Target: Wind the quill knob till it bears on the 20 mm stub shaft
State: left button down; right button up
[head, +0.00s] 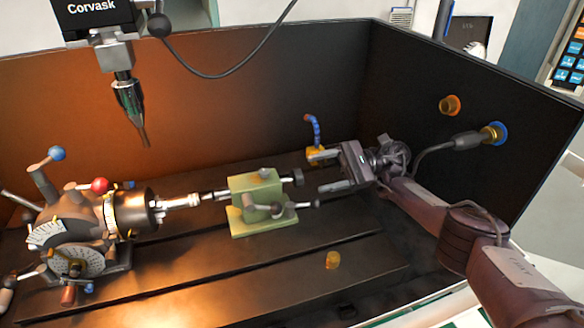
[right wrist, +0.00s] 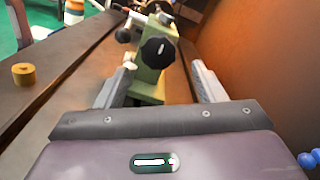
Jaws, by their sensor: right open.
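The green tailstock (head: 252,222) stands on the dark slotted table. Its black quill knob (head: 298,177) sticks out at the right end. The silver stub shaft (head: 180,201) is held in the chuck (head: 137,210) at left and points at the tailstock. The quill (head: 214,195) reaches toward the shaft's end; I cannot tell whether they touch. My right gripper (head: 322,171) is open and empty, just right of the knob. In the right wrist view the knob (right wrist: 158,52) shows beyond and between the spread fingers (right wrist: 162,76), apart from both. My left gripper is not in view.
A small brass cylinder (head: 333,260) stands on the table in front. A blue coolant hose (head: 315,130) rises behind my right gripper. The tailstock has a lever (head: 290,208) at its front. A spindle (head: 128,97) hangs above at left. Dark enclosure walls (head: 420,90) close the back and right.

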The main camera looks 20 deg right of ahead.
aim_at(296, 178)
jog(key=a+p, duration=0.1)
jog(key=a, duration=0.1)
jog(key=a+p, duration=0.1)
jog(key=a, duration=0.1)
jog(key=a+p, duration=0.1)
jog(key=a, duration=0.1)
jog(key=shift+s+a+r, duration=0.25)
jog(key=shift+s, duration=0.05)
jog(key=shift+a+f+p, duration=0.1)
jog(key=shift+a+p, duration=0.25)
jog(key=shift+p, duration=0.05)
jog(key=shift+c, duration=0.4)
jog(key=c, duration=0.9)
jog(key=shift+m, duration=0.4)
